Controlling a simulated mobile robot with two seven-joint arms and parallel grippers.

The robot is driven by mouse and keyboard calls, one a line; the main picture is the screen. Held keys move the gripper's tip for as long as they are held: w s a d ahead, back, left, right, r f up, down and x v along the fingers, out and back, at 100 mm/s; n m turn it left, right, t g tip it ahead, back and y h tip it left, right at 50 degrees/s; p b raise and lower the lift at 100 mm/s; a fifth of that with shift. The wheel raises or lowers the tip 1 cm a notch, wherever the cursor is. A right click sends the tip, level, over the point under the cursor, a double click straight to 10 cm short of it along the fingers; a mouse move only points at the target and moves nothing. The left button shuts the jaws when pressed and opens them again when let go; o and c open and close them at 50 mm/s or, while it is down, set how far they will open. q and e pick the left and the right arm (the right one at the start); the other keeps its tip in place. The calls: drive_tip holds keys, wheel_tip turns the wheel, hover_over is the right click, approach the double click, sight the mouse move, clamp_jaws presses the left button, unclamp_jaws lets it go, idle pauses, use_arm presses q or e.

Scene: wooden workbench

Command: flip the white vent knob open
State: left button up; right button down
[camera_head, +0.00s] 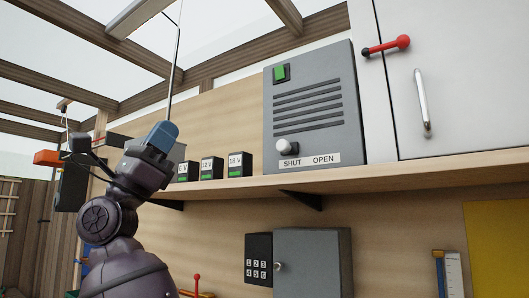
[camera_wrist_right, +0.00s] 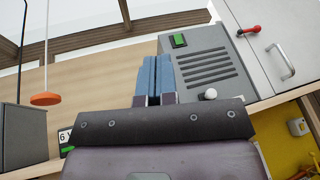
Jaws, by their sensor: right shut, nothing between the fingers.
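The white vent knob (camera_head: 287,147) sits on the lower left front of a grey vent box (camera_head: 350,110). It stands above the word SHUT on the label (camera_head: 309,160), with OPEN to its right. The knob also shows in the right wrist view (camera_wrist_right: 208,94), to the right of my fingers. My right gripper (camera_head: 161,136) has blue fingers, is shut and empty, and is up and well to the left of the knob in the head view. It shows in the wrist view too (camera_wrist_right: 155,78). My left gripper is not in view.
The vent box stands on a wooden shelf (camera_head: 400,167), beside several small voltage blocks (camera_head: 211,168). A white cabinet (camera_head: 460,90) with a red lever (camera_head: 388,46) is at right. An orange disc (camera_wrist_right: 45,99) hangs on a cord at left. A grey keypad box (camera_head: 318,262) is below.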

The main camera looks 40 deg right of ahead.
drive_tip(key=w+d+f+m+t+y, duration=0.1)
drive_tip(key=d+f+m+t+y, duration=0.4)
drive_tip(key=d+f+m+y, duration=0.1)
drive_tip(key=shift+d+f+m+y, duration=0.35)
drive_tip(key=shift+d+m+y, duration=0.25)
drive_tip(key=shift+y, duration=0.6)
drive_tip(key=p, duration=0.3)
approach(285, 147)
drive_tip(key=w+d, duration=0.4)
drive_tip(key=d, duration=0.1)
drive_tip(key=s+r, duration=0.1)
drive_tip(key=s+d+r, duration=0.1)
drive_tip(key=shift+s+d, duration=0.3)
drive_tip(key=shift+d, duration=0.05)
